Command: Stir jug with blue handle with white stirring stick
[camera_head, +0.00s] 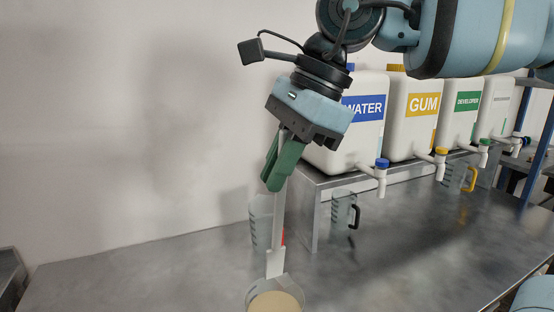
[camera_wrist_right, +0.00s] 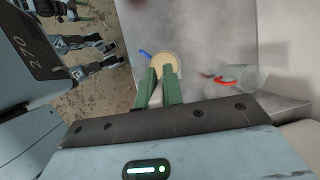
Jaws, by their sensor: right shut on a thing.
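My right gripper (camera_head: 283,165) points down in the head view, its green fingers shut on the white stirring stick (camera_head: 279,215). The stick hangs nearly upright, with its wide flat end at the bottom. That end overlaps the far rim of a clear jug (camera_head: 272,301) of tan liquid, cut off by the lower edge. I cannot tell whether it touches the liquid. In the right wrist view, this jug (camera_wrist_right: 166,65) shows its blue handle (camera_wrist_right: 146,54) beyond the green fingers (camera_wrist_right: 158,90).
A clear jug (camera_head: 261,222) with a red handle stands behind the stick. A metal rack (camera_head: 307,215) carries several white containers with taps, including WATER (camera_head: 345,140) and GUM (camera_head: 410,125). A black-handled jug (camera_head: 342,212) stands under the taps. The metal table (camera_head: 390,270) is clear at front right.

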